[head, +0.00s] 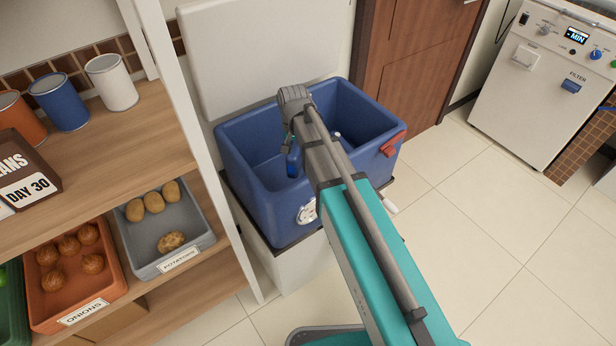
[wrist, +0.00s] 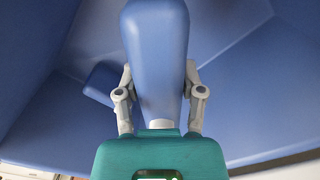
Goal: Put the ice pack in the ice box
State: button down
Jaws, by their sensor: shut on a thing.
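The ice box (head: 262,212) is a deep blue tub on a white base, with its white lid (head: 235,50) standing open behind it. My gripper (head: 291,145) reaches over the tub and points down into it. It is shut on the blue ice pack (head: 294,163), which hangs within the box's opening. In the wrist view the ice pack (wrist: 155,50) stands out between the two grey fingers, with the blue inner walls around it. A smaller blue block shape (wrist: 102,82) shows below at the left; I cannot tell what it is. My arm hides part of the box.
Shelves at the left hold cans (head: 60,103), a potato bin (head: 165,215) and an onion bin (head: 75,290). A wooden door (head: 425,60) is behind the box. A white appliance (head: 535,85) stands at the right. The tiled floor between is clear.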

dwell(0.4)
notch_tip(320, 180, down, 6)
jog(key=b, duration=0.6)
jog(key=shift+f, duration=0.15)
dwell(0.3)
jog(key=shift+a+f+b, duration=0.1)
jog(key=shift+f+b, duration=1.8)
jog(key=shift+b, duration=0.1)
jog(key=shift+f+b, duration=0.6)
jog(key=shift+c, duration=1)
grip_release()
jog(key=shift+r, duration=0.25)
